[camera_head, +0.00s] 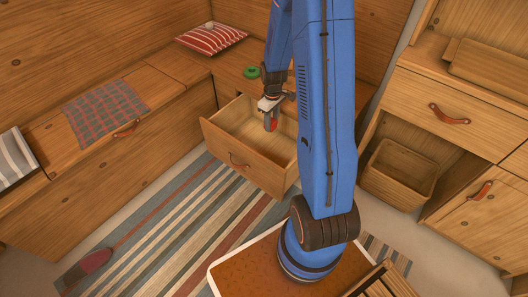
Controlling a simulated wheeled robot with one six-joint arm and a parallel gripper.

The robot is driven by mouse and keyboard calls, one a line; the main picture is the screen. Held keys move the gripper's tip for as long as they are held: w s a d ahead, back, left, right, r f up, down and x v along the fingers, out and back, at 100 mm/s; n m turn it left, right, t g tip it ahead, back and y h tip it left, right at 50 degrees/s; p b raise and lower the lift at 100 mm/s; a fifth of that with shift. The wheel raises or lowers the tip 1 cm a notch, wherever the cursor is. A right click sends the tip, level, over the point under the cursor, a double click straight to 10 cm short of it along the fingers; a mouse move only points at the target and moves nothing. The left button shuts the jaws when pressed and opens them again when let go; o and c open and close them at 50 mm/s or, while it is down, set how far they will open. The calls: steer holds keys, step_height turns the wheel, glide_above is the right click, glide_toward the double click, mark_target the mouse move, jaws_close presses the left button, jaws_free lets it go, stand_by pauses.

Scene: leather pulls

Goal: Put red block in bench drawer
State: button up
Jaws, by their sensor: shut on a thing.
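The bench drawer (232,165) stands pulled out from the bench near the middle of the view, with a leather pull on its front. Its inside looks empty where it shows. My gripper (271,120) points down over the open drawer, near its right side. It is shut on the red block (272,126), of which only a small part shows between the fingers. I cannot tell the exact height of the block above the drawer floor. My blue arm hides the drawer's right end.
A green ring-shaped thing (251,72) and a red striped cushion (211,38) lie on the bench. A plaid cloth (107,113) lies on the left bench. A wooden bin (402,171) sits under the right cabinet. A striped rug (165,232) covers the floor, with a dark red thing (92,262) on it.

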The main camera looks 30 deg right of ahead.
glide_toward(270, 155)
steer(key=s+f, duration=0.1)
steer(key=f, duration=0.1)
steer(key=s+a+f, duration=0.1)
steer(key=s+f, duration=0.1)
steer(key=f, duration=0.1)
steer(key=shift+a+f, duration=0.3)
steer(key=shift+a, duration=0.1)
stand_by(0.4)
steer(key=o, duration=1)
steer(key=shift+f, duration=0.1)
steer(key=shift+o, duration=0.2)
